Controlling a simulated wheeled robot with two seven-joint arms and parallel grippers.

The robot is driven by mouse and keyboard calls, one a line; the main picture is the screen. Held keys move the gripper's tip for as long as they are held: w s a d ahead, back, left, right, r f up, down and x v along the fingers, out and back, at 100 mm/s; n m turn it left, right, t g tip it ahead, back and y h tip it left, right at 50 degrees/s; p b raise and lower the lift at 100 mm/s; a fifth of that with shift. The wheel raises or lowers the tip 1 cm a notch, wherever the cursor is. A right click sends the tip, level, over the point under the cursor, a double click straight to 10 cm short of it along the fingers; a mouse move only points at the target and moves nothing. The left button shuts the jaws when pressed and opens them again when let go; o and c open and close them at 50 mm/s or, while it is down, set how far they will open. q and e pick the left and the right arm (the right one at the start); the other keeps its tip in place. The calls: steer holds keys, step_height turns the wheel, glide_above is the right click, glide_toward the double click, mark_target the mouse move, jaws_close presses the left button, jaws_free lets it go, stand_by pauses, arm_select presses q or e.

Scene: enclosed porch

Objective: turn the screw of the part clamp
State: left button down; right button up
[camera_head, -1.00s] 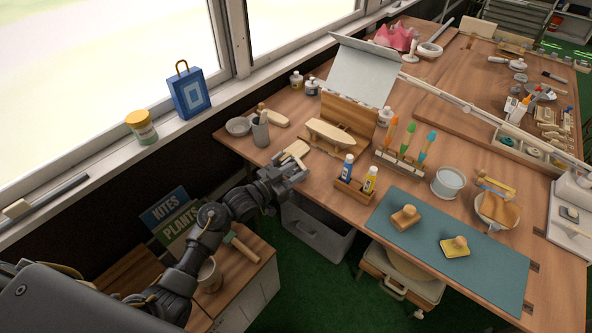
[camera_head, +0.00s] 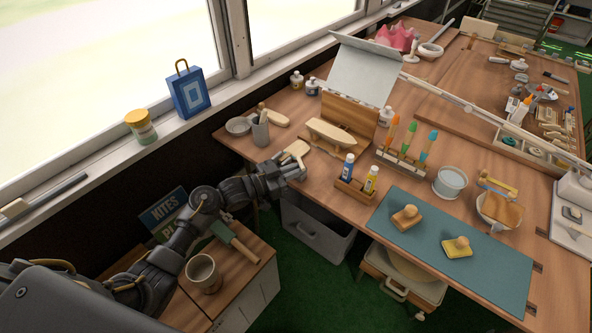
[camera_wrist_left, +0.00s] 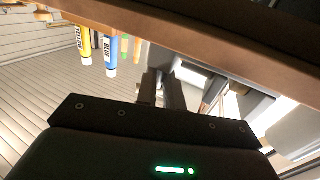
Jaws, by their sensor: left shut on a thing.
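My left gripper (camera_head: 296,171) is at the front edge of the workbench (camera_head: 325,190), below and beside a pale wooden piece (camera_head: 296,149) lying near that edge. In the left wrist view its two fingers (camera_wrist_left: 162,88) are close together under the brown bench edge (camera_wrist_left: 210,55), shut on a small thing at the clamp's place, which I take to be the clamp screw. The screw and the clamp body are mostly hidden by the fingers and wrist. My right gripper is not in view.
A boat hull (camera_head: 331,132) stands just behind the gripper. A paint-bottle holder (camera_head: 355,188) is to its right. A grey bin (camera_head: 318,226) stands under the bench. A low cabinet with a mug (camera_head: 203,273) and a green-headed tool (camera_head: 222,231) lies below my arm.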

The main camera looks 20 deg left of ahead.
arm_select(q)
steer(key=c, duration=1.5)
jaws_free()
steer(key=shift+c, duration=0.2)
steer(key=shift+a, duration=0.1)
